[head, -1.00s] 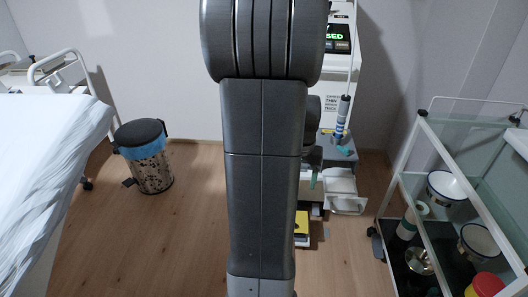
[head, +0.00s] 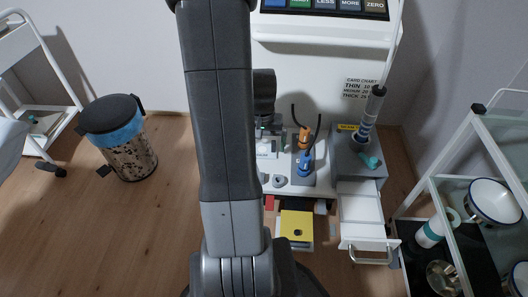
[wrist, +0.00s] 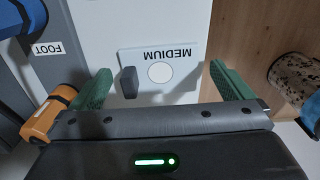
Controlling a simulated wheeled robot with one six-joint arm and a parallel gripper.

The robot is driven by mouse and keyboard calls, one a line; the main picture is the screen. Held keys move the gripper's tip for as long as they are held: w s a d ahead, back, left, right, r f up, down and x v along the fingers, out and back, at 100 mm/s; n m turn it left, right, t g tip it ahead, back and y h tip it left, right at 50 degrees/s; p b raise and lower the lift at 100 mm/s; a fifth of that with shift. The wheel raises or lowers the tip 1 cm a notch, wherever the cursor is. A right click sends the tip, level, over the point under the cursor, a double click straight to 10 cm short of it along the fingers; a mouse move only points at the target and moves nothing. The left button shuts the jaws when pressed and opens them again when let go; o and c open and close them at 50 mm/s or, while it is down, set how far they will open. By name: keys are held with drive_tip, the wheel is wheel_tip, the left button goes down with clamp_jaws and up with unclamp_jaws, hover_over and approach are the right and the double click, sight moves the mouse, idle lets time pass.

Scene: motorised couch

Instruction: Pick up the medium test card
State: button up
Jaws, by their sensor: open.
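The medium test card is a pale plate marked MEDIUM (wrist: 162,70) in the wrist view, with a white disc in its middle. A dark grey upright tab (wrist: 129,82) stands at its left end. My gripper (wrist: 161,72) is open, with green fingers left and right of the card and tab. Nothing is held between them; whether a finger touches the card cannot be told. In the head view my arm hides most of the gripper and the card.
Orange and blue plugs (head: 304,150) stand close right of the gripper. A yellow card (head: 296,226) lies in an open drawer. A second white drawer (head: 361,212) is pulled out. A glass trolley (head: 450,180) is at right, a pedal bin (head: 122,140) at left.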

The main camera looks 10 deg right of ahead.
drive_tip(key=shift+f, duration=0.7)
drive_tip(key=c, duration=0.9)
drive_tip(key=shift+r, duration=0.1)
